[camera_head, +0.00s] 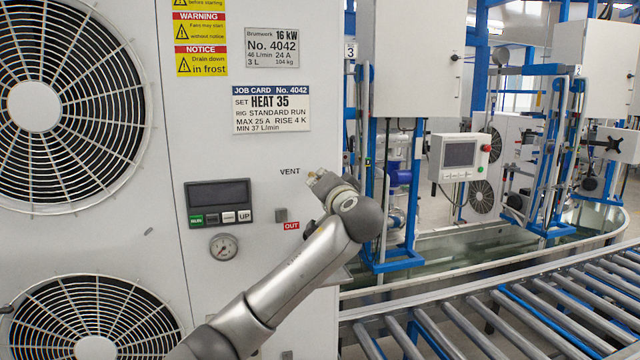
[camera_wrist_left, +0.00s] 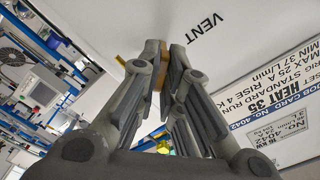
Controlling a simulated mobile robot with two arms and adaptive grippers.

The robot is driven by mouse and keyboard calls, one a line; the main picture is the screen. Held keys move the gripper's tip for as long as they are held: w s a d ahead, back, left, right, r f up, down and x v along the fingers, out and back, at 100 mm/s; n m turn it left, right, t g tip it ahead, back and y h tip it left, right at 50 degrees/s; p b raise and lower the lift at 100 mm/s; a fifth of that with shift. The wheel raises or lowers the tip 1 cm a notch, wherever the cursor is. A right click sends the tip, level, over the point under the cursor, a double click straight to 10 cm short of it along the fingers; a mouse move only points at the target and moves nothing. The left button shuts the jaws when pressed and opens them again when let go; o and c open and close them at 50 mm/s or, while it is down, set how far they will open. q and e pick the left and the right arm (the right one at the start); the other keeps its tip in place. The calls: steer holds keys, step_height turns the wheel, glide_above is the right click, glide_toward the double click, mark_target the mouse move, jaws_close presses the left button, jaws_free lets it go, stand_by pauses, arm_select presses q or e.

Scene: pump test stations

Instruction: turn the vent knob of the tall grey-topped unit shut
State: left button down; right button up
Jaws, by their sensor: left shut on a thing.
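The tall white unit (camera_head: 250,150) fills the left of the head view; its top is out of the picture. The word VENT is printed on its front panel. My left gripper (camera_head: 318,181) is at the panel just right of that word. In the left wrist view, the two fingers of this gripper (camera_wrist_left: 164,58) are shut on the yellowish vent knob (camera_wrist_left: 157,77), close against the white panel. The fingers hide most of the knob, and its turned position cannot be told. My right gripper is in neither view.
Two fan grilles are further left. A roller conveyor (camera_head: 500,310) runs at the right, past a blue-framed test station (camera_head: 398,190).

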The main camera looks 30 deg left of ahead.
arm_select(q)
steer(key=shift+d+f+m+p, duration=0.1)
steer(key=shift+m+p, duration=0.4)
steer(key=shift+m, duration=1.45)
steer(key=shift+f+m+p, duration=0.1)
steer(key=shift+m+p, duration=0.35)
steer(key=shift+m, duration=1.5)
steer(key=c, duration=1.6)
jaws_free()
steer(key=shift+d, duration=0.1)
steer(key=shift+r, duration=0.1)
steer(key=v, duration=1.2)
